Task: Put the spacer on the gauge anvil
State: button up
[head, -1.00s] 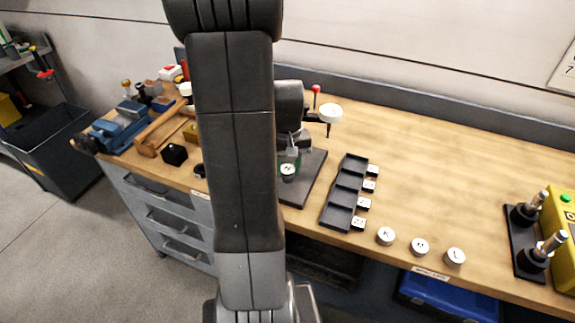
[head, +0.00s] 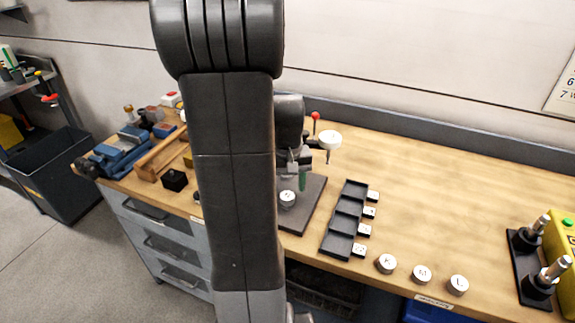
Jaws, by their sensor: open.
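A gauge stand with a white round dial (head: 330,139) and a short stem stands beyond my arm. Its dark base plate (head: 312,195) is partly hidden by my arm. A round silver spacer (head: 287,199) with a dark letter on its pale top sits over the front part of that plate. The frames do not show clearly what is directly beneath it. The gauge anvil cannot be made out. My gripper (head: 297,177) is open, just above and behind this spacer in the picture, and apart from it. My arm hides much of the gripper.
Lettered round pieces (head: 386,264) lie along the front edge. A black compartment tray (head: 345,220) has small marked blocks (head: 365,230) beside it. A black fixture with two posts (head: 535,262) stands at right. A blue vise (head: 122,150) is at left. The back right bench is clear.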

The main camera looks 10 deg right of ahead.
aim_at(288, 196)
notch_tip(288, 196, up, 9)
dwell(1.3)
